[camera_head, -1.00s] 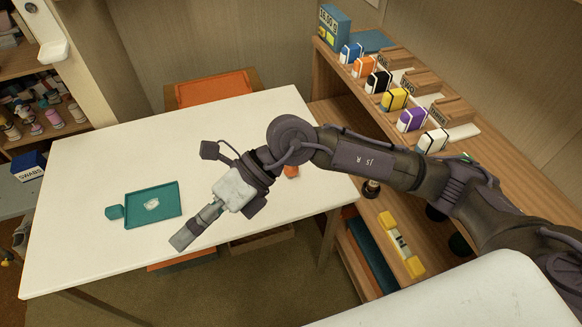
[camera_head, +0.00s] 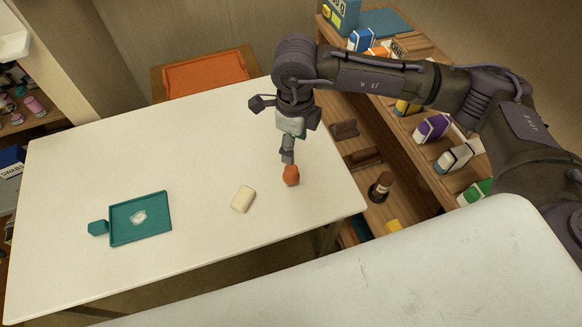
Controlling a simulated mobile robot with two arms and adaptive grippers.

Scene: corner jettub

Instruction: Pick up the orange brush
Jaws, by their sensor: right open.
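The orange brush (camera_head: 291,176) is a small rounded orange thing on the white table (camera_head: 203,150), toward its right side. My right gripper (camera_head: 288,158) points down just above and behind it, with the fingertips close to its top. I cannot tell whether they touch it. The gripper is open, seen nearly edge-on, so the gap between its fingers does not show. My left gripper is not in view.
A cream block (camera_head: 243,199) lies left of the brush. A teal tray (camera_head: 163,235) with a whitish item in it and a small teal block (camera_head: 98,228) are farther left.

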